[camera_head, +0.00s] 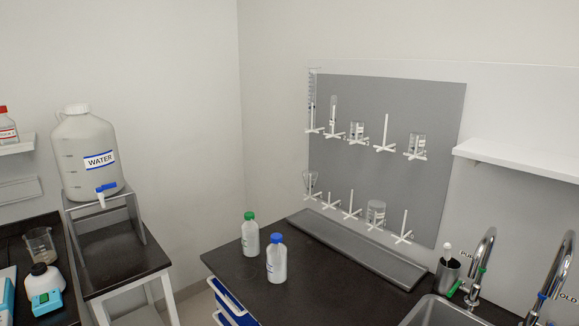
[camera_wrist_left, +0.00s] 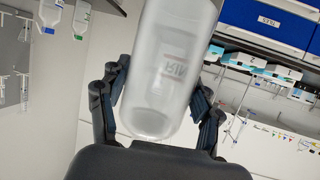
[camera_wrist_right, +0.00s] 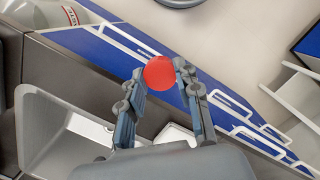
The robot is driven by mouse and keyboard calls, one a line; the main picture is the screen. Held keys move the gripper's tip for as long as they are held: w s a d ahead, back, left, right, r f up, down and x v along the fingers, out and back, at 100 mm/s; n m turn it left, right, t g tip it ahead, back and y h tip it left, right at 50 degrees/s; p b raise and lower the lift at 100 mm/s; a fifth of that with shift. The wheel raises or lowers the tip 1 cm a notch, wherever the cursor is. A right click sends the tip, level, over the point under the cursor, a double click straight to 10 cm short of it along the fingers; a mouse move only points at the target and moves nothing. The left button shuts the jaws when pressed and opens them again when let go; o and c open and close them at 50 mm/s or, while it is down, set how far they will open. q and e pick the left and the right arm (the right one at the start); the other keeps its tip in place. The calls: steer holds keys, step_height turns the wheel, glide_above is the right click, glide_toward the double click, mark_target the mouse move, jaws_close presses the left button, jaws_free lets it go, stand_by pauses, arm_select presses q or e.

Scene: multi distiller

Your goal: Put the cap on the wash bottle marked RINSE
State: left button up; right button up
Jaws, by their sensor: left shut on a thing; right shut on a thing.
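In the left wrist view, my left gripper (camera_wrist_left: 158,108) is shut around a translucent white bottle (camera_wrist_left: 172,60). Partly readable red lettering like RIN shows on it. Its rounded end is near my palm; its other end is cut off by the picture's top edge, so its mouth is not seen. In the right wrist view, my right gripper (camera_wrist_right: 164,84) is shut on a round red cap (camera_wrist_right: 159,72) at its fingertips. The cap and bottle are apart, in no common view. Neither gripper shows in the head view.
A bottle with a green cap (camera_head: 250,235) and one with a blue cap (camera_head: 277,260) stand on the black counter (camera_head: 232,275). A drying rack (camera_head: 385,150) with glassware hangs behind. A sink (camera_head: 445,312) is at right, a WATER carboy (camera_head: 88,150) at left.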

arm_select(q)
steer(key=shift+s+f, duration=0.1)
steer(key=shift+s, duration=0.15)
arm_select(e)
steer(key=shift+s+f, duration=0.35)
steer(key=shift+s, duration=0.1)
steer(key=shift+w, duration=0.1)
arm_select(q)
steer(key=shift+w+f, duration=0.1)
steer(key=shift+w, duration=0.15)
arm_select(e)
steer(key=shift+w, duration=0.15)
steer(key=shift+w+r, duration=0.1)
steer(key=shift+r, duration=0.05)
arm_select(q)
steer(key=r, duration=0.3)
steer(key=w+r, duration=0.1)
steer(key=r, duration=0.1)
steer(key=shift+w+r, duration=0.15)
steer(key=shift+r, duration=0.25)
arm_select(e)
steer(key=w+r, duration=0.3)
steer(key=r, duration=1.1)
steer(key=shift+w+r, duration=0.25)
steer(key=shift+w, duration=0.05)
